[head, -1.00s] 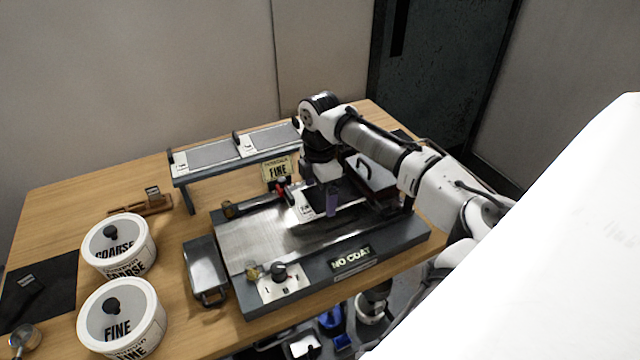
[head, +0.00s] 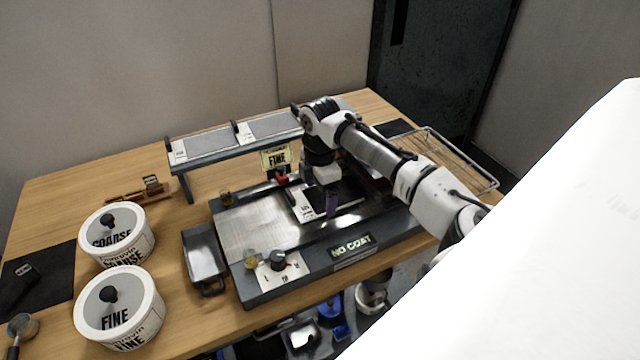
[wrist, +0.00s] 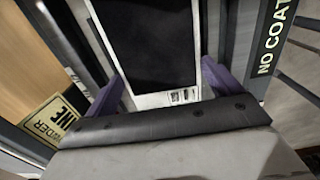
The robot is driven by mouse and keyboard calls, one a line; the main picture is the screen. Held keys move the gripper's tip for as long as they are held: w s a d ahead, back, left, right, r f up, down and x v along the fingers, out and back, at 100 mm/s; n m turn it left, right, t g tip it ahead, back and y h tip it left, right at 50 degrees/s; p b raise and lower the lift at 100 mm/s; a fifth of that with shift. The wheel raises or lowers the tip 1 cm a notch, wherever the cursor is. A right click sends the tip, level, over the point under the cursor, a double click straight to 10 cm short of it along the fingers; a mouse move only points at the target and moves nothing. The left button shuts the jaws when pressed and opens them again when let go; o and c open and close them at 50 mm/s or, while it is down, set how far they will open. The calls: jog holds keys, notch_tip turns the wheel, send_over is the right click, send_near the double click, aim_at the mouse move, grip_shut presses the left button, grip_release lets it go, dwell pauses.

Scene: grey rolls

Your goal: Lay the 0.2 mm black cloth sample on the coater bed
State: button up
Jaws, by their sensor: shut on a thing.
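The black cloth sample (wrist: 150,45) shows in the wrist view as a dark panel in a white border with a small printed label at its near edge. My gripper (wrist: 168,88) is shut on this sample, its purple fingers on either side of the labelled end. In the head view my gripper (head: 332,203) is low over the coater bed (head: 250,226), right of its middle. A white printed strip (head: 302,204) shows just left of the gripper. The rest of the sample is mostly hidden by my arm there. I cannot tell whether it touches the bed.
A "NO COAT" sign (head: 352,246) is on the coater's front. A raised rack (head: 210,146) stands behind, with a "FINE" card (head: 276,158). A metal tray (head: 203,255) and COARSE (head: 118,235) and FINE (head: 120,308) tubs are left. A wire rack (head: 455,160) is right.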

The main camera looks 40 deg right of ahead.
jog(key=shift+f, duration=0.1)
jog(key=o, duration=0.7)
jog(key=shift+o, duration=0.2)
